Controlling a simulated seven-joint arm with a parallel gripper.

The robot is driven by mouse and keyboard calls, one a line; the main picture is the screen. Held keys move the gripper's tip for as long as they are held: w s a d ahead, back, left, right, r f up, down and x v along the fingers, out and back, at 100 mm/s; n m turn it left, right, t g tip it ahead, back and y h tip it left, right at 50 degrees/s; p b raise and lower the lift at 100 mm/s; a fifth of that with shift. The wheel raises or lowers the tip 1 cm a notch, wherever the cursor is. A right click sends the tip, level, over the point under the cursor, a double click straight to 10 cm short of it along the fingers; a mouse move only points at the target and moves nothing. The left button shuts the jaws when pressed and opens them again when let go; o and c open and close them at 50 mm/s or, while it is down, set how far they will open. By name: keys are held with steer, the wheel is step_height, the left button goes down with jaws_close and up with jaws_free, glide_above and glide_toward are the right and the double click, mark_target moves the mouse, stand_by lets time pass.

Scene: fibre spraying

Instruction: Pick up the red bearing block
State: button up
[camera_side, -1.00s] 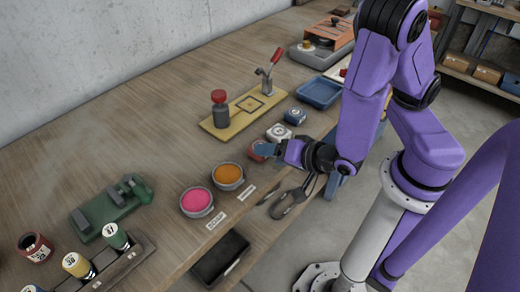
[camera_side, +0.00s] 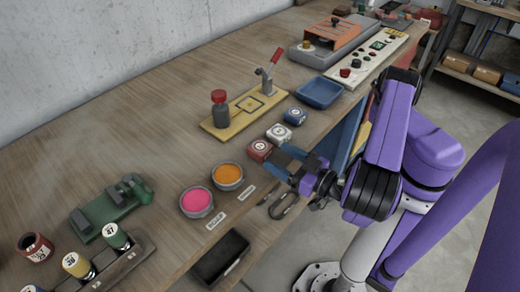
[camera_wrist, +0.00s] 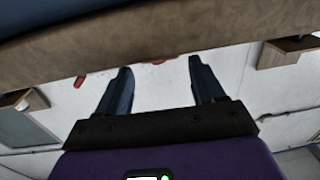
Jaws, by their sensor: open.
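The red bearing block (camera_side: 260,150) sits on the wooden bench near its front edge, with a pale round mark on top, in the side view. It is beside a white block (camera_side: 279,133), just right of the orange bowl (camera_side: 228,176). My gripper (camera_side: 277,160) is open, its two blue fingers pointing left toward the bench edge, close to the red block. Whether they touch it, I cannot tell. In the wrist view my gripper (camera_wrist: 159,66) shows both fingers spread apart with nothing between them. I cannot make out the red block there.
A dark blue block (camera_side: 295,117) and a blue tray (camera_side: 319,92) lie farther along the bench. A yellow board (camera_side: 243,110) with a red-handled clamp is behind. The pink bowl (camera_side: 196,202) is left of the orange one. The bench edge (camera_wrist: 130,40) crosses the wrist view.

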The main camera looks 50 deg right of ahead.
mark_target(260, 147)
steer(key=shift+w+a, duration=0.15)
steer(key=shift+w, duration=1.65)
steer(key=shift+w+a, duration=0.1)
steer(key=shift+w, duration=1.7)
steer(key=c, duration=0.9)
steer(key=shift+c, duration=0.2)
steer(key=shift+r, duration=0.2)
